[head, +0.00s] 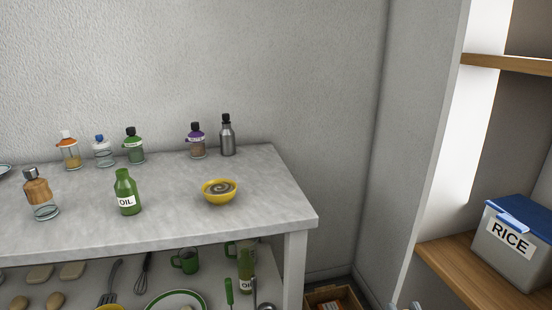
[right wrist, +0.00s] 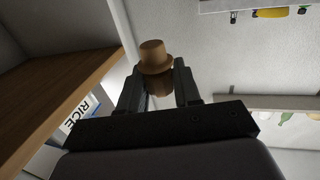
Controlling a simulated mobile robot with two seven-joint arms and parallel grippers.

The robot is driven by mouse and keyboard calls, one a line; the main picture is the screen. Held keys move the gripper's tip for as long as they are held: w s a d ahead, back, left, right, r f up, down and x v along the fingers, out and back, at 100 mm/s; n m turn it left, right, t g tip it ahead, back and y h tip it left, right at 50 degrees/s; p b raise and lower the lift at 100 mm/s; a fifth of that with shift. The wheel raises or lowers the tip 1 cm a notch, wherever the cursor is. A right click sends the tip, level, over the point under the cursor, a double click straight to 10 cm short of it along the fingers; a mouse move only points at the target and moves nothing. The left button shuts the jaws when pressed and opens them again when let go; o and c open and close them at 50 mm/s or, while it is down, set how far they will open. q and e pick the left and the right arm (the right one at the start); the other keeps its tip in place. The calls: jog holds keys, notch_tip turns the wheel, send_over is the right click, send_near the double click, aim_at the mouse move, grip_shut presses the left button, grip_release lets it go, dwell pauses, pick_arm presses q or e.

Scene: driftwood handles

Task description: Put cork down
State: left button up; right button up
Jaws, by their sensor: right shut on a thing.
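A tan cork stopper (right wrist: 154,52) with a wider, brim-like rim is held between the two dark fingers of my right gripper (right wrist: 158,78) in the right wrist view. The fingers are shut on its lower part, and its top sticks out beyond them. In the head view only a small bit of my right gripper (head: 405,306) shows at the bottom edge, right of the table, and the cork cannot be made out there. My left gripper is not in view.
A grey table (head: 165,235) holds a green oil bottle (head: 127,195), a yellow bowl (head: 219,192) and several other bottles. Its front right top has free room. A lower shelf holds mugs and utensils. A rice box (head: 508,245) stands on a wooden shelf (head: 455,268) at right.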

notch_tip(320, 180, up, 5)
jog(key=p, duration=0.3)
jog(key=shift+f, duration=0.1)
